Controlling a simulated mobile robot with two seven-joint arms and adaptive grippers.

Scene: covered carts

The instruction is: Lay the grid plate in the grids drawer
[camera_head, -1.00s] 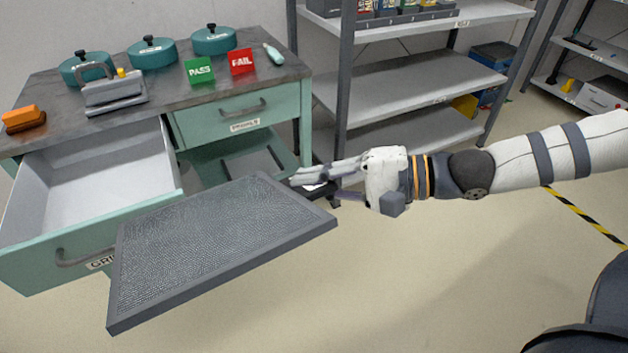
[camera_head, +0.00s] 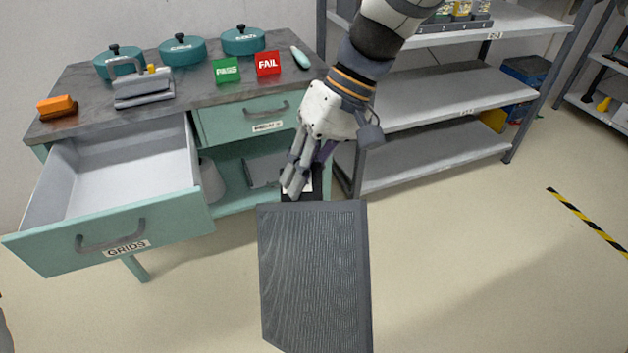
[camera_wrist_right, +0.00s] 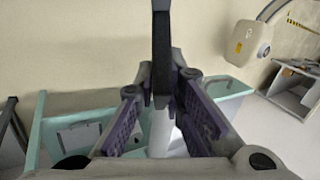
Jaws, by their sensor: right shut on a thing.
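The dark grey grid plate (camera_head: 314,275), with a fine ribbed face and a raised rim, hangs in front of the bench, right of the open drawer and apart from it. My right gripper (camera_head: 296,190) is shut on the plate's far edge. In the right wrist view, the plate shows edge-on as a dark bar (camera_wrist_right: 161,60) between the purple finger pads. The grids drawer (camera_head: 110,230), teal with a grey handle and a GRIDS label, is pulled out at the left. Its pale inside looks empty. My left gripper is not in view.
The bench top (camera_head: 200,95) holds several teal lidded pots, a grey press, an orange block and PASS and FAIL signs. A second drawer (camera_head: 245,118) is shut. Grey shelving (camera_head: 430,90) stands close behind the right arm.

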